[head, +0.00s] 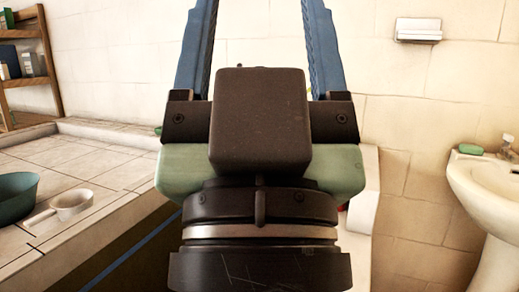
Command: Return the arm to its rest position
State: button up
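My gripper (262,30) fills the middle of the head view, seen from behind and close to the camera. Its two blue fingers stand wide apart and run up out of the top of the picture, so their tips are hidden. Only tiled wall shows in the visible gap between them, with nothing held there. The dark block and pale green hand of the gripper hide what lies behind them. The rest of my arm is mostly out of view.
A tiled counter (75,150) on the left holds a teal bowl (17,203) and a small white pan (72,205). A wooden shelf (42,55) stands behind. A white washbasin (490,190) with a green soap bar (471,149) is at right. A holder (418,30) hangs on the wall.

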notch_tip(320, 180, up, 28)
jog(key=p, duration=2.8)
jog(key=shift+r, duration=0.15)
jog(key=shift+r+p, duration=0.15)
jog(key=shift+p, duration=0.15)
jog(key=shift+c, duration=1.6)
jog(key=shift+a, duration=0.1)
